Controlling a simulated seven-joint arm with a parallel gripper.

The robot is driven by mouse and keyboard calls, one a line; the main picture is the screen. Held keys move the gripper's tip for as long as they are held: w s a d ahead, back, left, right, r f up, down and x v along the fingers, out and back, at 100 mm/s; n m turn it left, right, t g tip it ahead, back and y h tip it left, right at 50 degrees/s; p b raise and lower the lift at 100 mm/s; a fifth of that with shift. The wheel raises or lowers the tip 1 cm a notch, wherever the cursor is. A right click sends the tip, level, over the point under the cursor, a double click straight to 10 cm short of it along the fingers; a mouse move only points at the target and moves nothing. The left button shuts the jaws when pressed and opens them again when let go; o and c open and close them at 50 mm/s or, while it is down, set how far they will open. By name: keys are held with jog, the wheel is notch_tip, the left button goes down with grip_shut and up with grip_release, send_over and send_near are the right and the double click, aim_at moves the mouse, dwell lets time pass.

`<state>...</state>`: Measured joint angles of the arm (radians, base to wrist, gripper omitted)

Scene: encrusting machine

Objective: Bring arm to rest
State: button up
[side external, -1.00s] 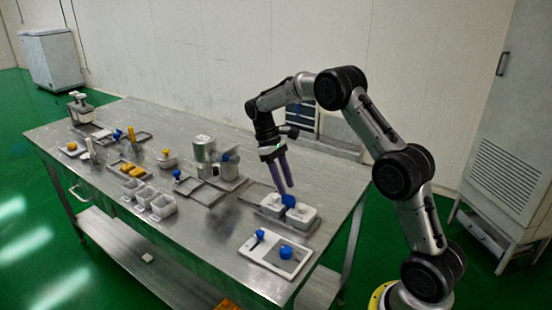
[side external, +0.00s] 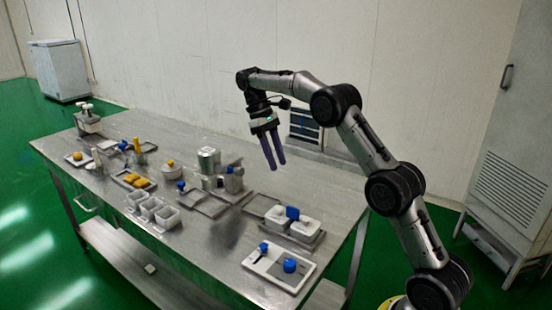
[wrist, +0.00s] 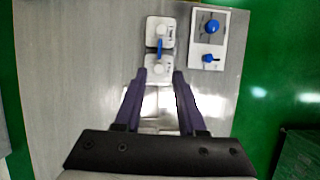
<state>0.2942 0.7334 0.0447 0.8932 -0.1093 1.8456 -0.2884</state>
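My gripper (side external: 275,165) hangs above the right part of the steel table (side external: 215,255), pointing down. Its two purple fingers are apart with nothing between them. In the wrist view my gripper (wrist: 164,76) is also open and empty. Two white containers with a blue piece (side external: 292,212) between them sit on a grey tray (side external: 318,240), below and to the right of the fingertips. The blue piece shows in the wrist view (wrist: 159,48) as a thin upright strip. The gripper is apart from everything on the table.
A white panel (side external: 260,262) with two blue knobs lies at the table's front right. Three empty bins (side external: 167,217), a metal canister (side external: 209,160) and a tray of yellow pieces (side external: 133,180) stand further left. A cabinet (side external: 512,165) is behind at right.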

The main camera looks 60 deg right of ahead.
jog(key=s+a+r+t, duration=0.1)
jog(key=s+a+r, duration=0.15)
jog(key=r, duration=0.25)
jog(key=s+a+r+t, duration=0.1)
jog(key=s+a+r, duration=0.15)
jog(key=r, duration=0.35)
jog(key=s+a+r+n+t+h, duration=0.1)
jog(key=s+a+r, duration=0.2)
jog(key=s, duration=0.2)
jog(key=s+a+r+t, duration=0.2)
jog(key=s+a, duration=0.1)
jog(key=s, duration=0.1)
jog(key=s+a+f+t, duration=0.1)
jog(key=s+a, duration=0.1)
jog(key=s, duration=0.3)
jog(key=s+a+f+t, duration=0.1)
jog(key=s+a+f, duration=0.1)
jog(key=s, duration=0.4)
jog(key=s+a+f+t+y, duration=0.1)
jog(key=s+f+t, duration=0.2)
jog(key=f, duration=0.7)
jog(key=shift+s+a+f+m, duration=0.15)
jog(key=shift+s+m, duration=0.25)
jog(key=shift+s, duration=0.25)
